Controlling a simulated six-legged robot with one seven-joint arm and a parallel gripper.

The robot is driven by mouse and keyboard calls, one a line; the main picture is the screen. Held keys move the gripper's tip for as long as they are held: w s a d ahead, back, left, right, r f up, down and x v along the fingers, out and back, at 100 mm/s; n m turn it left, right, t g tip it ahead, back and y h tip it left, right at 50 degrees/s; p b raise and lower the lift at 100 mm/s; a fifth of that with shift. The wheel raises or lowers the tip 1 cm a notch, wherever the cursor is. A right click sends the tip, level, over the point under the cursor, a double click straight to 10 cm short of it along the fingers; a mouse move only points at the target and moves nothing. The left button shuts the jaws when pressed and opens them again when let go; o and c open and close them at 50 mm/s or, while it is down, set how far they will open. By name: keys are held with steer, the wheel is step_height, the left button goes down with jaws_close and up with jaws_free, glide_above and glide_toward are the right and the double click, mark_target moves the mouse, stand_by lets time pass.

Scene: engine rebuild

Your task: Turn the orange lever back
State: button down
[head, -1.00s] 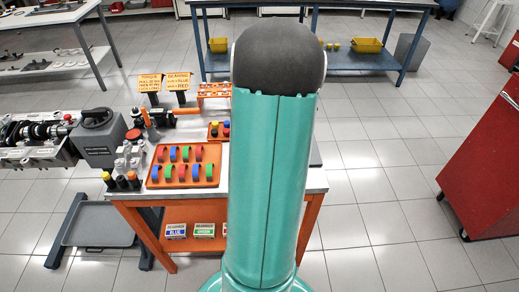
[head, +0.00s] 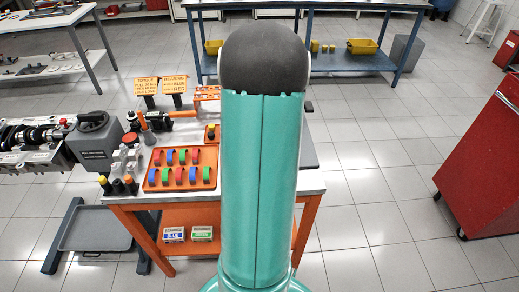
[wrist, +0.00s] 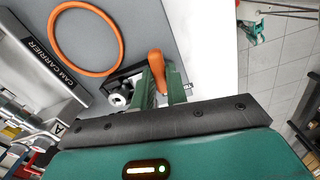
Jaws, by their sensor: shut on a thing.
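The orange lever (wrist: 155,63) is in the middle of the wrist view, its rounded end showing past my fingers. My gripper (wrist: 163,80) has its two green fingers on either side of the lever and is shut on it. The lever's lower part is hidden between the fingers. A dark bracket with a round metal fitting (wrist: 119,98) lies just left of the fingers. In the head view my own arm hides the gripper and the lever.
A large orange ring (wrist: 52,38) lies on the grey surface beside a CAM CARRIER block (wrist: 45,62). In the head view an orange tray (head: 208,184) of coloured pieces sits on the workbench, near an engine assembly (head: 30,145). A red cabinet (head: 485,160) stands right, with clear floor before it.

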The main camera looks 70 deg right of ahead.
steer(key=shift+d+n, duration=0.1)
steer(key=shift+n, duration=0.5)
steer(key=c, duration=1.4)
jaws_free()
steer(key=shift+r, duration=0.1)
step_height(320, 180, up, 14)
steer(key=shift+f, duration=0.2)
steer(key=shift+w, duration=0.1)
